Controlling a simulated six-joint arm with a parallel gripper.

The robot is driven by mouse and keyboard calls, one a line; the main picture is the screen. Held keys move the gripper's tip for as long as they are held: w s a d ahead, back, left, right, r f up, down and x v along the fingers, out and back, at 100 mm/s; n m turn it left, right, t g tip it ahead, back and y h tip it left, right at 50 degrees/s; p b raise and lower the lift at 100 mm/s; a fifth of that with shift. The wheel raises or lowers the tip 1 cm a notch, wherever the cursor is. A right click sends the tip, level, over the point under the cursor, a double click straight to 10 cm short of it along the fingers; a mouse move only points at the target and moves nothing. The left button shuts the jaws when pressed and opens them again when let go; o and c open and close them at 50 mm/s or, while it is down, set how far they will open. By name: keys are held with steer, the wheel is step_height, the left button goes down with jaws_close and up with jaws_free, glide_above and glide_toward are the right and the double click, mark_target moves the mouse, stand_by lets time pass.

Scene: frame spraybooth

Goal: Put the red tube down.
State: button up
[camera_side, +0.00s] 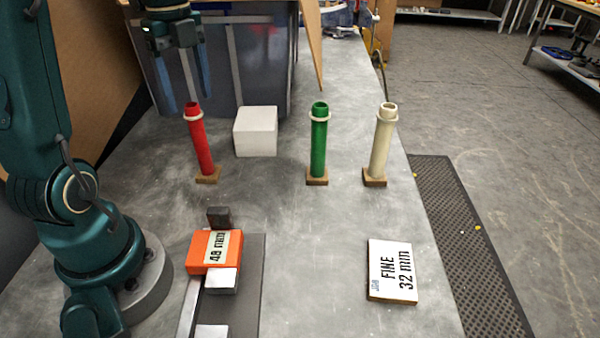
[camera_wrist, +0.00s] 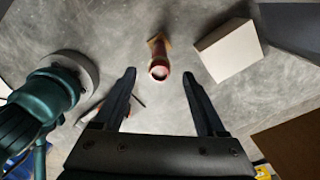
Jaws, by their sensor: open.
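The red tube (camera_side: 199,142) stands upright on a small wooden base (camera_side: 208,177) at the left of the row. It has a pale ring near its top. My gripper (camera_side: 187,95) is above it, with its two blue fingers apart and pointing down. In the wrist view the red tube (camera_wrist: 160,65) shows from above, between and beyond the fingertips of my gripper (camera_wrist: 158,76). Nothing is held between the fingers.
A green tube (camera_side: 318,145) and a cream tube (camera_side: 381,147) stand on bases to the right. A white block (camera_side: 256,131) sits close behind the red tube.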

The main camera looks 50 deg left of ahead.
step_height(320, 180, up, 4)
steer(key=shift+r, duration=0.1)
steer(key=shift+d+r, duration=0.25)
steer(key=shift+s+d+f+n+t, duration=1)
steer(key=shift+s+d+n, duration=0.1)
steer(key=shift+d+n, duration=1.7)
steer(key=shift+s+d+f+n+t, duration=0.85)
steer(key=shift+s+d+f+n, duration=0.15)
steer(key=shift+d+n, duration=1.8)
steer(key=shift+s+d+f+n+t, duration=0.95)
steer(key=shift+s+d+n, duration=0.2)
steer(key=shift+d+n, duration=1.6)
